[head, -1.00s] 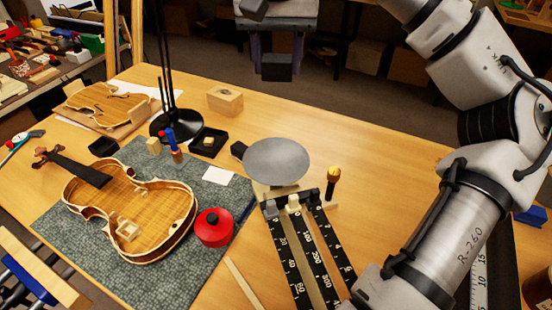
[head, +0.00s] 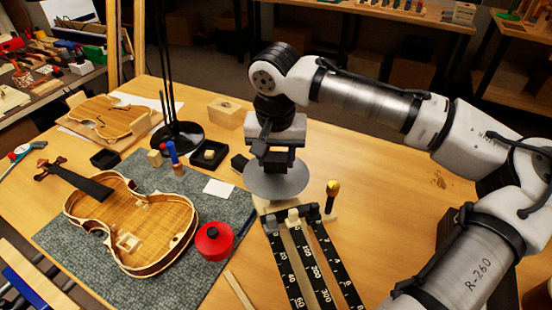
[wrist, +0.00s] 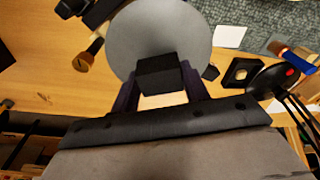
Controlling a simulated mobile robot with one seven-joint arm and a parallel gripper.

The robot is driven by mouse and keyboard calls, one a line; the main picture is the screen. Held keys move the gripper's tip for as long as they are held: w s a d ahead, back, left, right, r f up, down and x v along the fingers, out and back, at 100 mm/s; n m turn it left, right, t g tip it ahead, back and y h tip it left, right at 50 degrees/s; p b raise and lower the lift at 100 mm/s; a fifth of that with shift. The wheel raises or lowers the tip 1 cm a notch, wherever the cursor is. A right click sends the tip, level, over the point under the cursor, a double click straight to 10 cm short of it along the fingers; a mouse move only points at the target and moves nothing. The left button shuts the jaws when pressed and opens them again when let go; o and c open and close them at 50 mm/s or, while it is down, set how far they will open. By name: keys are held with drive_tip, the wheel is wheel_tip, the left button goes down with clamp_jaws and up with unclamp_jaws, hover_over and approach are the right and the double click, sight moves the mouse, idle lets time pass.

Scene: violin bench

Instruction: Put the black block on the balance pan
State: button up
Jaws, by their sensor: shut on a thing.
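My gripper (head: 275,160) is shut on the black block (head: 272,156), which also shows between the two fingers in the wrist view (wrist: 160,74). The round grey balance pan (head: 282,188) is just below the gripper in the head view, its far part hidden by the gripper and block. In the wrist view the block covers the near part of the pan (wrist: 155,35). I cannot tell whether block and pan touch or how large any gap is. The balance's black scale beams (head: 308,265) run towards the front from the pan.
A small dark piece (head: 240,163) lies beside the pan's left edge. A yellow-topped post (head: 332,195) stands right of the balance. A red round container (head: 213,241), a violin body (head: 130,220) and a black lamp stand (head: 180,136) are to the left. The table's right is mostly clear.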

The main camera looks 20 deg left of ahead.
drive_tip(key=shift+f, duration=0.65)
drive_tip(key=shift+f, duration=0.2)
drive_tip(key=o, duration=1)
drive_tip(key=shift+r, duration=0.15)
wheel_tip(320, 180, up, 12)
drive_tip(key=s, duration=0.1)
drive_tip(key=shift+s+d+b, duration=0.15)
drive_tip(key=shift+s+b, duration=0.1)
drive_tip(key=shift+b, duration=0.1)
